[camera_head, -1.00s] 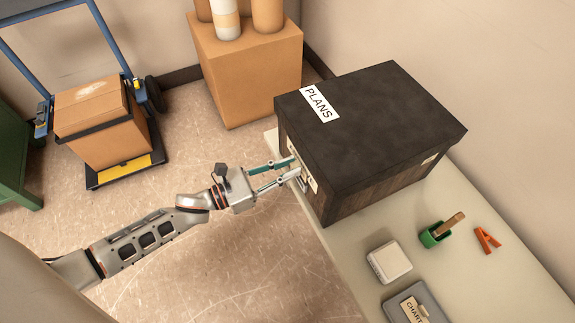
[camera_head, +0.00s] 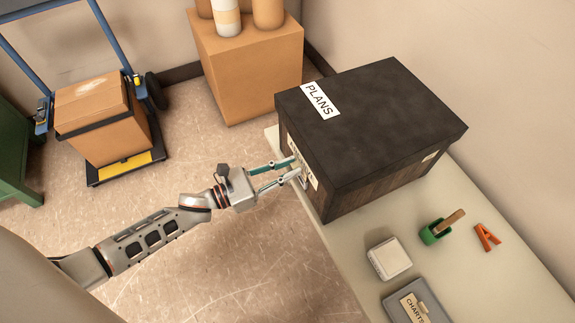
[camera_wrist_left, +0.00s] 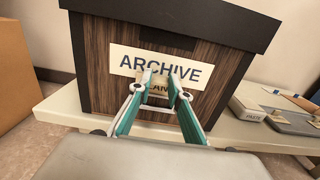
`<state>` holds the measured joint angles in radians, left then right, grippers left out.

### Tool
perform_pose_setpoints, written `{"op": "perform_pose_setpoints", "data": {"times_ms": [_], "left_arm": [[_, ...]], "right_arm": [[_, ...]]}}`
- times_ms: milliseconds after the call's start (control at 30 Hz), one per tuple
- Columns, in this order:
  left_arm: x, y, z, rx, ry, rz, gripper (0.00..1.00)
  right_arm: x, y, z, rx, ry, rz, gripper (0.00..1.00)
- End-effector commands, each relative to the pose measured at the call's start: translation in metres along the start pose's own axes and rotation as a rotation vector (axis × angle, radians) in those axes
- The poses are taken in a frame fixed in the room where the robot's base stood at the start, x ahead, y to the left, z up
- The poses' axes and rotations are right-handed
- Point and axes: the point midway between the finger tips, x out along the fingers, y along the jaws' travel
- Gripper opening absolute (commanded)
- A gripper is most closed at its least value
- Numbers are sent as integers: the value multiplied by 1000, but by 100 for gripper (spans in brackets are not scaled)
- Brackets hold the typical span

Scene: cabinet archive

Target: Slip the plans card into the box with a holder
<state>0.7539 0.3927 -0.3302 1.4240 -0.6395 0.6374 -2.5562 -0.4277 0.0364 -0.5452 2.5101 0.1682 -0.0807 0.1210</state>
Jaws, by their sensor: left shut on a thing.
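The dark box (camera_head: 372,125), with a black lid and wood-grain sides, stands on the pale bench. A white PLANS label (camera_head: 320,101) is on its lid. In the left wrist view, a white ARCHIVE label (camera_wrist_left: 128,62) is on the box's front (camera_wrist_left: 97,80). My left gripper (camera_head: 296,168) is at this front face, its fingers pointing at it. The fingers partly hide the card, and no holder is clearly distinguishable. My right gripper is not in view.
A large carton (camera_head: 245,70) and a loaded hand truck (camera_head: 125,170) stand on the floor.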

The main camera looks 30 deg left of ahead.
Motion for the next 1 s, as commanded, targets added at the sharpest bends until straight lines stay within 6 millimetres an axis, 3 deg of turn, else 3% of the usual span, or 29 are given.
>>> {"op": "perform_pose_setpoints", "data": {"times_ms": [700,733,800,1000], "left_arm": [[0,0,-25,1,1,0,0],[0,0,-25,1,0,0,23],[0,0,-25,1,0,0,38],[0,0,-25,1,0,0,38]], "right_arm": [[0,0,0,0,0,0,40],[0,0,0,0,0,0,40],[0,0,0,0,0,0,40],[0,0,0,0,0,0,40]]}}
